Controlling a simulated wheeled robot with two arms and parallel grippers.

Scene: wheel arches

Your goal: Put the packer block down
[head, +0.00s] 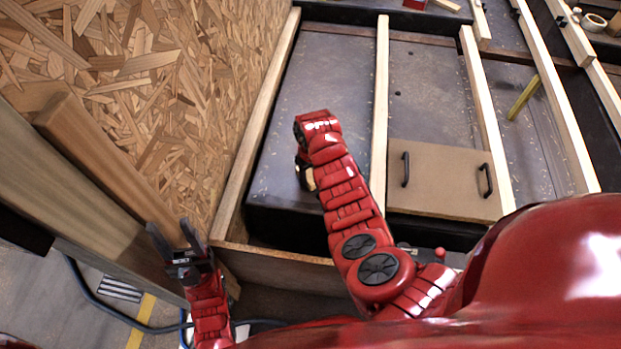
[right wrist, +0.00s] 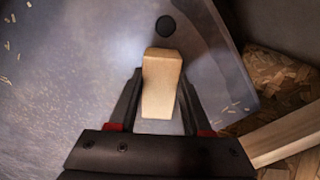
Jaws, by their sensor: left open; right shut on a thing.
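The packer block is a pale wooden block, held between the fingers of my right gripper (right wrist: 158,95) in the right wrist view. Its end (right wrist: 162,62) stands out past the fingertips, over a grey dusty surface. In the head view my right gripper (head: 304,172) is mostly hidden by my own forearm, and only a bit of the pale block (head: 309,179) shows there. I cannot tell whether the block touches the surface below. My left gripper (head: 170,228) is open and empty at the lower left, beside the timber by the chipboard wall.
The grey panel (head: 270,200) under my right gripper lies between pale wooden battens (head: 380,110). A brown board with two black handles (head: 445,180) lies to the right. A chipboard wall (head: 150,100) rises at the left. A dark round hole (right wrist: 165,26) is beyond the block.

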